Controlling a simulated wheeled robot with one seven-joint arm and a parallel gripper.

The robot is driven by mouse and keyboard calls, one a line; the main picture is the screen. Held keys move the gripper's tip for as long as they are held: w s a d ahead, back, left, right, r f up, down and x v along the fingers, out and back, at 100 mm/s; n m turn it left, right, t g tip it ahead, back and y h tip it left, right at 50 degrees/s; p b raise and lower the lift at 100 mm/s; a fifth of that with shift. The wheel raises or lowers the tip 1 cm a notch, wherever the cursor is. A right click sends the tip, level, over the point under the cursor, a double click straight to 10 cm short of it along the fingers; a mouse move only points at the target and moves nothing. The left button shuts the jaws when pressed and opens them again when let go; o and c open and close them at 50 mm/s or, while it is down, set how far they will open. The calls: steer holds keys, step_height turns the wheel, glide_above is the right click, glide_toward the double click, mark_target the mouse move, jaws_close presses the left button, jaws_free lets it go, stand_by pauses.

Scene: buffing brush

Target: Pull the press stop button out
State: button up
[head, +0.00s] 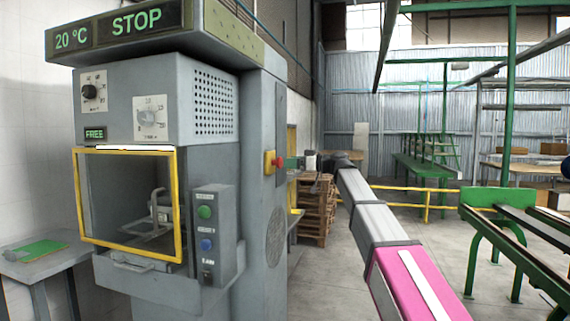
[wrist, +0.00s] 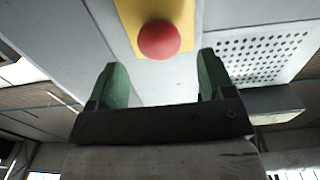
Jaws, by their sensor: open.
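The press stop button is a round red knob (head: 277,162) on a yellow base (head: 268,163), on the right side of the grey press in the head view. In the wrist view the red knob (wrist: 159,40) is just beyond the fingertips, roughly centred between them. My gripper (wrist: 162,62) is open, with one green finger on each side and nothing between them. In the head view my gripper (head: 291,162) is just right of the knob, partly hidden. Whether the fingertips reach around the knob cannot be told.
The press display (head: 136,22) reads "20 °C" and "STOP". A yellow-framed window (head: 178,205) and a button box (head: 212,236) are on the press front. Wooden pallets (head: 316,210) stand behind my arm. A green conveyor frame (head: 487,218) stands at right.

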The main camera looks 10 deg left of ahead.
steer(key=d, duration=0.7)
steer(key=shift+s, duration=0.3)
